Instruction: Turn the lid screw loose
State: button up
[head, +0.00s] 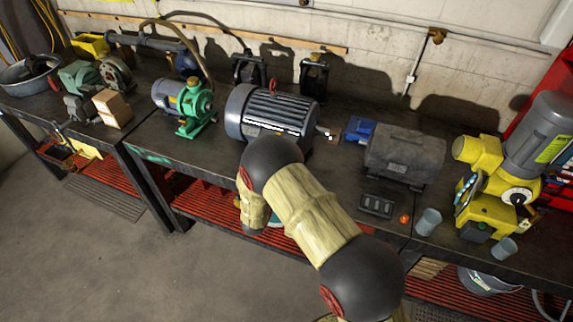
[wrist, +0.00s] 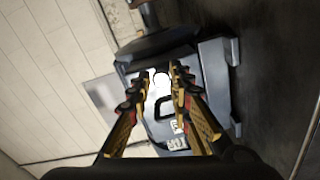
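My gripper (wrist: 160,82) is open in the wrist view, its two yellow-and-black fingers apart. Ahead of them is a blue-grey motor housing (wrist: 209,76) with a dark rounded part (wrist: 155,46). A small bright white round spot (wrist: 160,78) shows between the fingertips; I cannot tell for sure whether it is the lid screw. A black loop-shaped mark (wrist: 165,106) and pale labels lie below it. In the head view a large grey motor (head: 272,110) stands mid-bench, just beyond my arm. My arm hides the gripper there. No contact with a screw is clear.
A green pump (head: 195,108) stands left of the grey motor. A dark motor (head: 405,152), a black tray (head: 377,205), grey cups (head: 428,221) and a yellow-and-grey machine (head: 490,180) stand to the right. The wall (head: 390,50) is close behind the bench. The floor (head: 80,250) at front left is clear.

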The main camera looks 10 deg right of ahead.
jog(key=o, duration=0.3)
jog(key=shift+s+f, duration=0.1)
jog(key=shift+f, duration=0.05)
jog(key=shift+s, duration=0.1)
jog(key=v, duration=1.2)
